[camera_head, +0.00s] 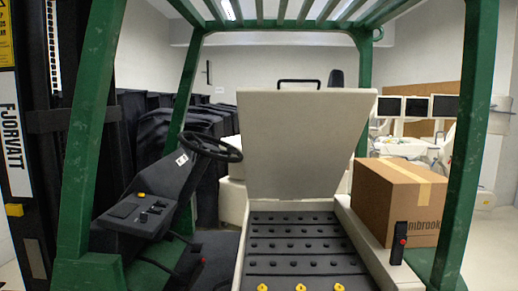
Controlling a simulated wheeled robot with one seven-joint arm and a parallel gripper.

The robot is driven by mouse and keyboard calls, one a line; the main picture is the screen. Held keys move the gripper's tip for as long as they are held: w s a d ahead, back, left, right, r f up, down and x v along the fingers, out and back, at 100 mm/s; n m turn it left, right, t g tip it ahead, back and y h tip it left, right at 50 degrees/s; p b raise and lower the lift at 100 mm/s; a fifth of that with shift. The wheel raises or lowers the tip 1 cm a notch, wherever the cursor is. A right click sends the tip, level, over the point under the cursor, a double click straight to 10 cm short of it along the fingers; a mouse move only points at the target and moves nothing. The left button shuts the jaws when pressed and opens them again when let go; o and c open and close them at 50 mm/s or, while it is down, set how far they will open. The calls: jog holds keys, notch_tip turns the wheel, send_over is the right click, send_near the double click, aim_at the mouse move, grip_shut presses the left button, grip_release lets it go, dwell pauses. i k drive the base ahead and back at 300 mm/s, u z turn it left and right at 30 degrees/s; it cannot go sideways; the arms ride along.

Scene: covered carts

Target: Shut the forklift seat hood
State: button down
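The forklift seat hood (303,145) is a pale beige panel in the middle of the camera_head view. It stands raised and nearly upright behind the open compartment. A black bar (299,82) shows at its top edge. The open compartment (300,245) below holds a dark block with rows of round caps and yellow fittings (300,287) at the front. The compartment's beige rim (365,245) shows on the right. My gripper is not in view.
Green posts (468,130) frame both sides, with a slatted roof above. A steering wheel (209,147) and dark console (145,210) stand left. A cardboard box (400,200) sits right of the compartment, beside a black lever with a red button (398,243). Covered carts stand behind.

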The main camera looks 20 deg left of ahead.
aim_at(297, 144)
jog(key=k, duration=0.25)
jog(key=z, duration=1.3)
jog(key=i, duration=4.75)
jog(key=u, duration=2.3)
jog(key=i, duration=2.3)
